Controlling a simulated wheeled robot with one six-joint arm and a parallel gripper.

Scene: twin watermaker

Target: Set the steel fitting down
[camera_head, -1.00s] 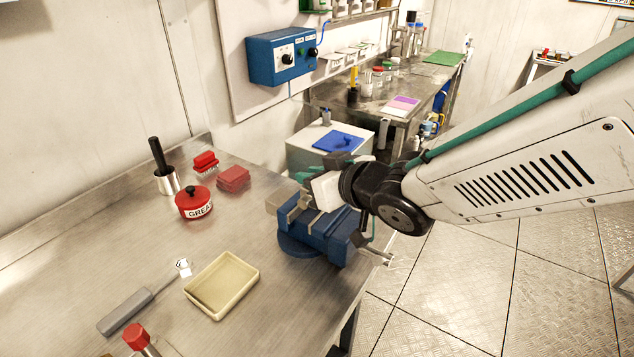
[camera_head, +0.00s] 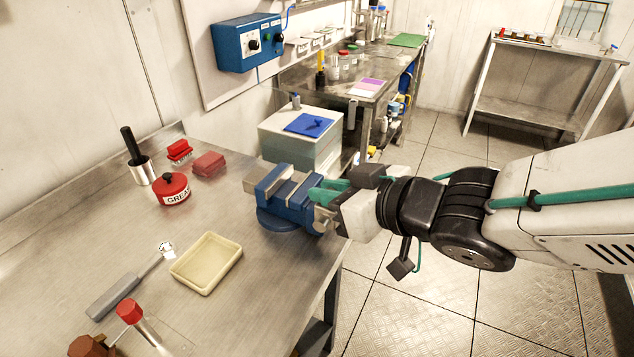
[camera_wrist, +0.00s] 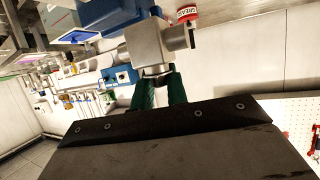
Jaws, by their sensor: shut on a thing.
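My gripper (camera_head: 318,193) has green fingers and is at the right side of the blue vise (camera_head: 290,205), over the bench's right edge. In the wrist view the green fingers (camera_wrist: 160,80) are shut on the steel fitting (camera_wrist: 147,43), a grey metal block with a round stub on its right. The fitting sticks out beyond the fingertips. In the head view the fitting is mostly hidden by the gripper and vise, and I cannot tell whether it touches the vise.
A white cabinet (camera_head: 300,135) stands behind the vise.

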